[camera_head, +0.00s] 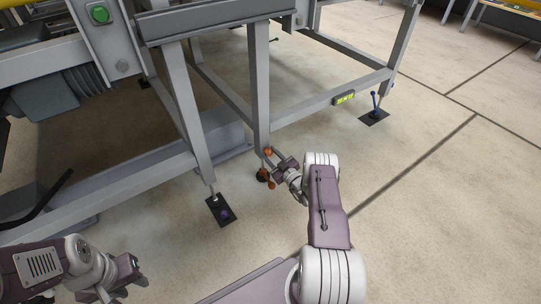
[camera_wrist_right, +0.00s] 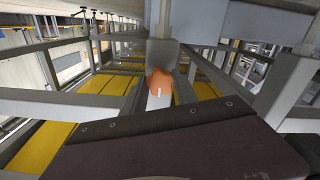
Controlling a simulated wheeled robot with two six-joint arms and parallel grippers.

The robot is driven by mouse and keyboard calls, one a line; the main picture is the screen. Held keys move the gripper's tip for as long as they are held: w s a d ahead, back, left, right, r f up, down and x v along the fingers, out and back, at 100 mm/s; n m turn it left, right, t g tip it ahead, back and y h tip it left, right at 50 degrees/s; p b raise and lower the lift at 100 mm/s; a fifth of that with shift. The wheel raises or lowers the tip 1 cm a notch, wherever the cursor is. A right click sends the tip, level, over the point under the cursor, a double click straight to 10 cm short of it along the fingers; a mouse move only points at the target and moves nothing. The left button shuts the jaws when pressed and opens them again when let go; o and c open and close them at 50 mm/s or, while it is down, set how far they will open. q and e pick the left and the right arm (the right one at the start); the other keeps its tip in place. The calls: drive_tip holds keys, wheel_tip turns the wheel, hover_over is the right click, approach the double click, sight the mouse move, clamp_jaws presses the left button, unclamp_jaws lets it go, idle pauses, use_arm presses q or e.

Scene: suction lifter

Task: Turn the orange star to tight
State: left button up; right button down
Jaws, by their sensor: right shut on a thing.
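The orange star (camera_head: 271,185) is at the foot of the middle leg of the frame in the head view. Orange also shows just above my right gripper (camera_head: 279,166), which is shut on the star and hides much of it. In the right wrist view an orange rounded part of the star (camera_wrist_right: 160,80) with a pale mark shows beyond the dark gripper body. Which way the star is turned cannot be told. My left gripper (camera_head: 122,277) is low at the left, away from the frame; its fingers are too unclear to tell open from shut.
A grey steel frame (camera_head: 258,85) stands over the floor. Another foot plate with a purple knob (camera_head: 224,212) is left of the star, and a blue one (camera_head: 375,103) is at the right. A small lit yellow-green display (camera_head: 344,98) sits on the lower rail. Floor at right is clear.

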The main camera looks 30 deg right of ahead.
drive_tip(key=shift+s+f, duration=0.1)
idle(0.3)
drive_tip(key=c, duration=1)
unclamp_jaws()
drive_tip(key=shift+o, duration=0.2)
drive_tip(key=s+p, duration=0.5)
drive_tip(key=s, duration=0.4)
drive_tip(key=shift+d+p, duration=0.35)
